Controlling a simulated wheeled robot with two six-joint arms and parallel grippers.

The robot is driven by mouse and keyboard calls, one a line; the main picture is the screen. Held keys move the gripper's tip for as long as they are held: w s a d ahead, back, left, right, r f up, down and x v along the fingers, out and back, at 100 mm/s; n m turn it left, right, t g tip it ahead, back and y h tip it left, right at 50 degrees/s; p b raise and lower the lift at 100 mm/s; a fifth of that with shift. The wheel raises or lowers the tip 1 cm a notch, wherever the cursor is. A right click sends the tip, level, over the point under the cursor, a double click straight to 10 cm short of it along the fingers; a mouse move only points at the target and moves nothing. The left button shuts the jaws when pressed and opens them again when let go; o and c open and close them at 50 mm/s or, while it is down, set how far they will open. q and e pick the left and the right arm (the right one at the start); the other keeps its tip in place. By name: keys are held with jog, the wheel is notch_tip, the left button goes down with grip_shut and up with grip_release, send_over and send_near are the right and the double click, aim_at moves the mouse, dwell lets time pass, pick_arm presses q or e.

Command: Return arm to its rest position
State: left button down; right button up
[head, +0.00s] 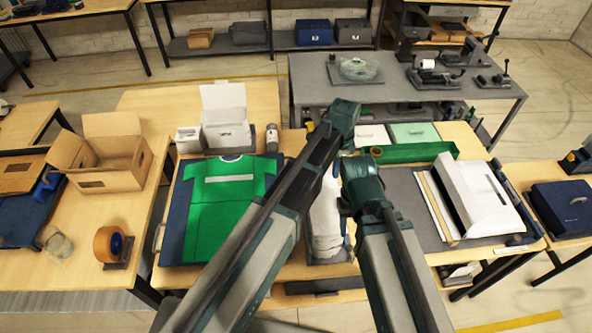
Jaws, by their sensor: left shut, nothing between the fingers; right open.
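My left arm crosses the middle of the head view from the bottom left, and its gripper end (343,113) is above the far part of the central table (290,270). The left gripper is shut and empty. My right arm comes up from the bottom right. Its gripper end (360,172) is lower, just right of my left arm, above a white wrapped bundle (325,222). The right gripper is open. The fingertips of both are hard to make out. The two arms are close together at their far ends.
A green shirt (222,205) lies flat on a dark blue board left of my arms. A white box (478,195) lies on a grey mat (405,185) at right. An open cardboard box (108,160) and a tape roll (108,244) are on the left table. A grey bench (310,75) stands behind.

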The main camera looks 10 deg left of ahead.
pick_arm(q)
jog(key=s+a+n, duration=1.4)
jog(key=a+n, duration=0.1)
jog(key=a, duration=0.2)
jog(key=s+d+f+m+y+b, duration=0.1)
jog(key=s+d+f+m+b, duration=0.3)
jog(key=d+f+b, duration=0.5)
jog(key=shift+s+d, duration=0.45)
jog(key=shift+d, duration=0.8)
